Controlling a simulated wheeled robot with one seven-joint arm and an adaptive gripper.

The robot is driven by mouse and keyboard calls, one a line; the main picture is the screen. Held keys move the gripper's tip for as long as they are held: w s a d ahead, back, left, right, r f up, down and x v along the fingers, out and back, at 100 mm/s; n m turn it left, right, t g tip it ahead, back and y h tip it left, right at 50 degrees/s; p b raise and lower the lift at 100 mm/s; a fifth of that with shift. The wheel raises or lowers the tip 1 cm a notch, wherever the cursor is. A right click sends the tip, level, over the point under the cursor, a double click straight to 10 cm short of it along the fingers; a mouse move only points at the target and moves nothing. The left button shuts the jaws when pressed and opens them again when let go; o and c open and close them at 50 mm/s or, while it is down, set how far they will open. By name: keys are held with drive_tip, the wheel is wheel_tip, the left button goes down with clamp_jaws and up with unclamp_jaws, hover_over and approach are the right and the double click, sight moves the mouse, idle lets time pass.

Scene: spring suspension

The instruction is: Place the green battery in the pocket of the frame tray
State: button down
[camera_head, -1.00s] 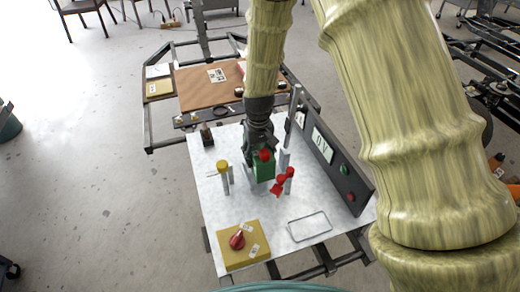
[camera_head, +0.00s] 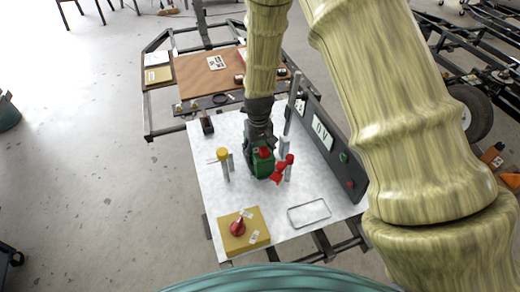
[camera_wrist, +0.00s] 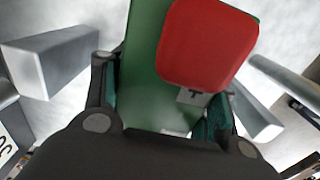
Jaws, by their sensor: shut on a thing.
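The green battery (camera_head: 263,167) with a red cap on top is in my gripper (camera_head: 262,152), above the middle of the white table. In the wrist view, the battery (camera_wrist: 145,60) stands between the two dark fingers of my gripper (camera_wrist: 165,110), which are shut on it. The red cap hides part of the battery. The frame tray (camera_head: 309,213), a thin rectangular outline, lies flat on the table at the front right, apart from the battery. I cannot tell the exact gap between battery and table.
A yellow-capped post (camera_head: 223,160) stands left of the battery, and a red-handled post (camera_head: 288,165) stands right. A dark panel (camera_head: 330,150) runs along the right edge. The table between box and tray is clear.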

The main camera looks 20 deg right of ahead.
sight(259, 144)
drive_tip(key=shift+w+r, duration=0.1)
drive_tip(key=shift+c, duration=2.4)
unclamp_jaws()
wheel_tip(259, 144, up, 12)
drive_tip(key=shift+b, duration=0.3)
